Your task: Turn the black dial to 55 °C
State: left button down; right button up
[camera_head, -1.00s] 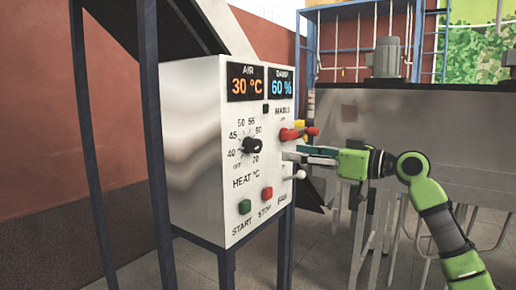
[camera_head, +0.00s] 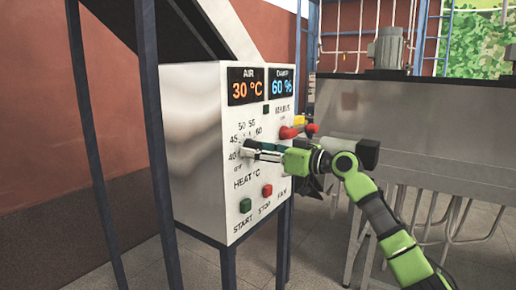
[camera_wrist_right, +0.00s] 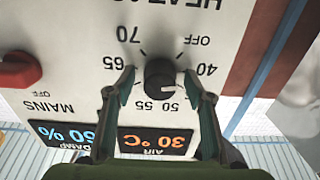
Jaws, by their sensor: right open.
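The black dial (camera_wrist_right: 160,78) is on the front of the white control box. In the right wrist view, which shows the panel upside down, it sits between the two fingers of my right gripper (camera_wrist_right: 159,77). The fingers are open, one on each side, with a visible gap to the dial. The dial's pointer is too small to read surely. In the head view my right gripper (camera_head: 248,149) reaches the panel from the right and hides the dial. The scale's 55 mark (camera_wrist_right: 143,105) lies just below the dial in the wrist view. My left gripper is not in view.
The air display (camera_head: 247,87) reads 30 °C and the damp display (camera_head: 282,87) 60 %. A red mains switch (camera_head: 288,132) is right of the dial. Green (camera_head: 245,205) and red (camera_head: 267,190) buttons are below. A metal machine (camera_head: 410,125) stands behind my right arm.

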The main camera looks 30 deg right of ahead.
jog(key=c, duration=1.1)
jog(key=shift+c, duration=0.2)
